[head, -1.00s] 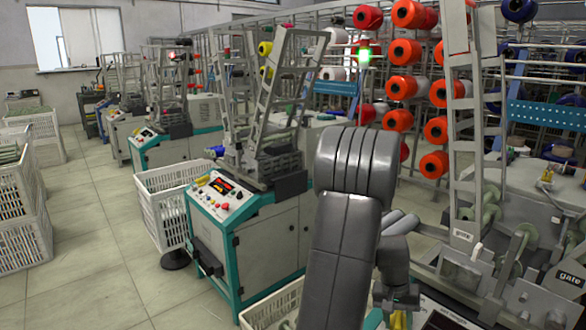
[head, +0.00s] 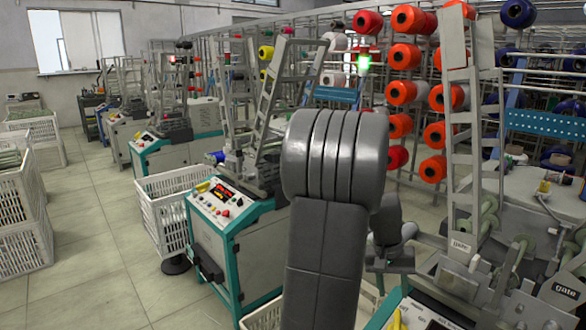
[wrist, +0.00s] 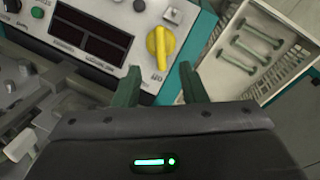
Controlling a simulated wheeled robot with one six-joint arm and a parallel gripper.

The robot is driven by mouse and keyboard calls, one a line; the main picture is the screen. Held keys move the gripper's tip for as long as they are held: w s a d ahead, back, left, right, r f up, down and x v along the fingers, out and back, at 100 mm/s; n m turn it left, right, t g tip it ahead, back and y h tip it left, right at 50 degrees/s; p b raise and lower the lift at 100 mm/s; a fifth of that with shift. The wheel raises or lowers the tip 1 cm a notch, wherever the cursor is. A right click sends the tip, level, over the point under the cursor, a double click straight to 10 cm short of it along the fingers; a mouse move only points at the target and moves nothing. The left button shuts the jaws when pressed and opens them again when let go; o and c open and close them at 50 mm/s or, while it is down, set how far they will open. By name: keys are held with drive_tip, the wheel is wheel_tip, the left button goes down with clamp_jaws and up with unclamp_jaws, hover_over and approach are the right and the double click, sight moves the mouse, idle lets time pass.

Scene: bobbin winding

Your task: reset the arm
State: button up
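My arm fills the lower middle of the head view, a grey link rising to a ribbed joint. Its far part bends down behind on the right, and the gripper itself is not visible there. In the wrist view my gripper (wrist: 158,70) has two green fingers, spread apart with nothing between them. It is above a machine's control panel (wrist: 113,57). A yellow knob (wrist: 160,46) on the panel shows just beyond the fingertips; I cannot tell how large the gap is.
A white crate with several green bobbins (wrist: 258,42) lies right of the fingers in the wrist view. A teal-and-grey winding machine (head: 262,262) stands left of my arm, another with gate labels (head: 462,247) on the right.

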sight(395, 329)
drive_tip(key=b+x, duration=0.3)
drive_tip(key=x, duration=1.1)
drive_tip(key=shift+f, duration=0.3)
drive_tip(key=shift+w+r+m+y, duration=0.1)
drive_tip(key=shift+r+m+y, duration=0.15)
drive_tip(key=shift+m, duration=0.35)
drive_tip(key=m+t+y, duration=0.1)
drive_tip(key=m, duration=0.3)
drive_tip(key=shift+a, duration=0.15)
